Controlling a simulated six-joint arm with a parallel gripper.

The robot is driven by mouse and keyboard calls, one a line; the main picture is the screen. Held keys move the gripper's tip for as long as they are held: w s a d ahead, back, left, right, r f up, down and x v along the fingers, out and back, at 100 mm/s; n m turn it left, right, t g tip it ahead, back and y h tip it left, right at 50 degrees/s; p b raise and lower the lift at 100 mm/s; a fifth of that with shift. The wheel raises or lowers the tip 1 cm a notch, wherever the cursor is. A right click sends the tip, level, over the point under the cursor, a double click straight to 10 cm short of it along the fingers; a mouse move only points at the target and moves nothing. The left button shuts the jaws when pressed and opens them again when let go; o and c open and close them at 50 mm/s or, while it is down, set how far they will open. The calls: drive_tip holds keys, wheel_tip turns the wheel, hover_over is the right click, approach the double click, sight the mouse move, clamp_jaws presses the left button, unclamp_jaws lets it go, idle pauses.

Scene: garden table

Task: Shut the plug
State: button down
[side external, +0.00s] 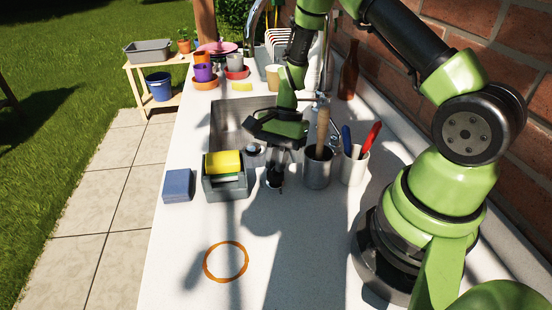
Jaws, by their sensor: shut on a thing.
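The grey sink (226,122) is set into the white counter, and my arm and gripper cover its right part. My gripper (274,180) points down near the sink's front edge, between the sponge holder and the metal pot. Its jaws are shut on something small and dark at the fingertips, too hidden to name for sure. A small round grey knob (254,149) shows just left of the gripper. I cannot make out the plug or the drain from this view.
A grey holder (225,187) with a yellow sponge (223,162) stands left of the gripper, beside a blue block (178,185). A metal pot (317,170) and a white pot (354,168) with handled tools stand close right. Counter around the orange ring (206,259) is clear.

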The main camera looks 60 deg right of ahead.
drive_tip(key=shift+s+a+f+m+t, duration=0.1)
drive_tip(key=shift+m+t, duration=0.05)
drive_tip(key=shift+m, duration=0.4)
drive_tip(key=shift+s+m+t, duration=0.1)
drive_tip(key=shift+m+t, duration=0.05)
drive_tip(key=shift+m, duration=0.4)
drive_tip(key=shift+w, duration=0.1)
drive_tip(key=c, duration=1.2)
unclamp_jaws()
drive_tip(key=v, duration=1)
drive_tip(key=shift+o, duration=0.2)
